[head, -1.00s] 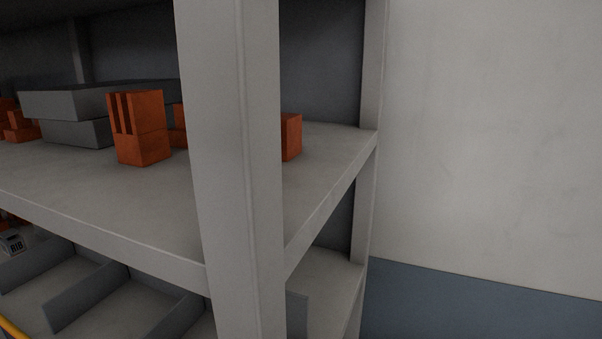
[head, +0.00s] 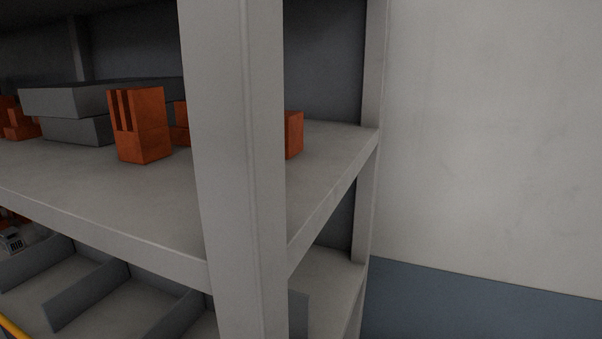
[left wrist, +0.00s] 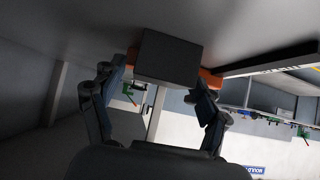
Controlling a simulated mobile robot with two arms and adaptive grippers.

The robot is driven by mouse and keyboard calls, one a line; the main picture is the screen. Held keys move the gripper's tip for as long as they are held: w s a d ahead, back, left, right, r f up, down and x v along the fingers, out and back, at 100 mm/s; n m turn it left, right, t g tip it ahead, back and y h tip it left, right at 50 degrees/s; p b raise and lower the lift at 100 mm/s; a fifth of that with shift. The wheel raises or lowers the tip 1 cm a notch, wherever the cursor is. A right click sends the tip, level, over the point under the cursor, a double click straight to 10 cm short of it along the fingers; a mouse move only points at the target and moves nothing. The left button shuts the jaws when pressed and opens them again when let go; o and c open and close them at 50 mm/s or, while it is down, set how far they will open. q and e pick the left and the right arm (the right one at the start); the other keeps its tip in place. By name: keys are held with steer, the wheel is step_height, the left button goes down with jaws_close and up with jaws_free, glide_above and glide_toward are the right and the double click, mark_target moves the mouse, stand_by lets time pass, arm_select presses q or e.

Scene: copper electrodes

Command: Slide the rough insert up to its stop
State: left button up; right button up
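In the left wrist view, my left gripper (left wrist: 155,95) has its two fingers spread on either side of a dark grey block (left wrist: 168,58). Orange-red parts (left wrist: 210,79) show at both sides of this block, close to the fingertips. Whether the fingers touch or grip anything is unclear. I cannot tell which piece is the rough insert, and no stop can be made out. In the head view, a slotted orange-red electrode block (head: 140,125) stands upright on the shelf. Neither gripper shows in the head view.
A pale shelf post (head: 238,170) stands close in front and hides part of the shelf board (head: 90,180). Grey blocks (head: 65,103) and another orange-red block (head: 294,134) rest on it. Divided bays (head: 90,295) lie below. A bare wall (head: 490,130) is at right.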

arm_select(q)
steer(key=shift+d, duration=0.15)
steer(key=shift+r, duration=0.2)
steer(key=r+p, duration=0.1)
steer(key=d+r+p, duration=0.1)
steer(key=p, duration=0.1)
steer(key=shift+s+r, duration=0.2)
steer(key=shift+r, duration=0.05)
steer(key=shift+s+d+r+p, duration=0.1)
steer(key=shift+d+r+p, duration=0.15)
steer(key=shift+r, duration=0.25)
steer(key=shift+s+d+r+p, duration=0.1)
steer(key=shift+d+r, duration=0.1)
steer(key=shift+r, duration=0.3)
